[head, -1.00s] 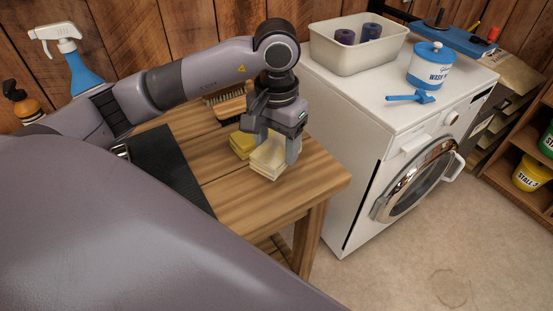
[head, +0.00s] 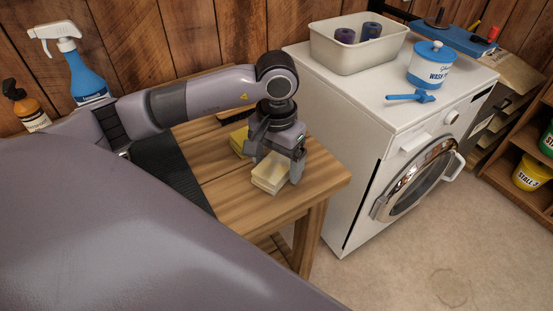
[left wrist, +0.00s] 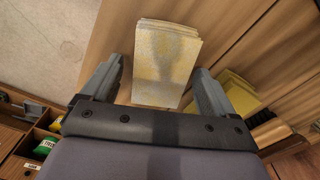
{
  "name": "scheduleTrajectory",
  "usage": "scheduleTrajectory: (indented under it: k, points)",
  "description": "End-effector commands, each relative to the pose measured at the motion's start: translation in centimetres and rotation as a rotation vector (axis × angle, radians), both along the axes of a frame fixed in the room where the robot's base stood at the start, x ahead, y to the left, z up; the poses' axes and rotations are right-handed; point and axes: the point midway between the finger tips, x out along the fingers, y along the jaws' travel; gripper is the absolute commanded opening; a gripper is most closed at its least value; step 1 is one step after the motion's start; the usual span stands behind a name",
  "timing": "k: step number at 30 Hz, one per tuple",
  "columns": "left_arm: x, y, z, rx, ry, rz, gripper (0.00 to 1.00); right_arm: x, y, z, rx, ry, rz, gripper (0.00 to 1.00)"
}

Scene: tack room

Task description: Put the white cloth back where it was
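The white cloth (head: 268,178), a folded pale cream stack, lies flat on the wooden table near its right end. It also shows in the left wrist view (left wrist: 165,65), between and beyond the fingertips. My left gripper (head: 276,166) is just above it, pointing down. In the left wrist view its two fingers (left wrist: 158,72) are spread wide, with a gap at the left side of the cloth. The gripper holds nothing that I can see. A yellow cloth (head: 239,140) lies behind the white one, partly hidden by the gripper. My right gripper is out of view.
The wooden table (head: 225,198) carries a dark mat (head: 170,163) and a brush (head: 230,117). A spray bottle (head: 85,75) stands at the left. The white washer (head: 355,150) is close to the right, with a bin (head: 345,58), a wash tub (head: 430,70) and a blue scoop (head: 410,97) on top.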

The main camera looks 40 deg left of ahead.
Motion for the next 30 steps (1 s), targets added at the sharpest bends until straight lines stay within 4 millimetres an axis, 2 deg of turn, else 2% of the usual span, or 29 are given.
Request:
scheduleTrajectory:
  k: [7, 11, 24, 30]
  points:
    - [0.0, 0.0, 0.1, 0.0, 0.0, 0.0, 0.88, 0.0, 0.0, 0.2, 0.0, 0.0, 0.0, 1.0]
    - [0.1, 0.0, 0.9, -0.001, -0.003, 0.0, 0.88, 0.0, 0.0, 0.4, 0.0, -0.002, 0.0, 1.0]
    - [0.1, 0.0, 9.8, -0.001, -0.005, 0.001, 0.88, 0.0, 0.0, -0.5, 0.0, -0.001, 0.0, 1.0]
    - [0.1, 0.0, 11.8, 0.0, -0.002, 0.0, 0.88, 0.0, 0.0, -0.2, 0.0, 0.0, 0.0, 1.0]
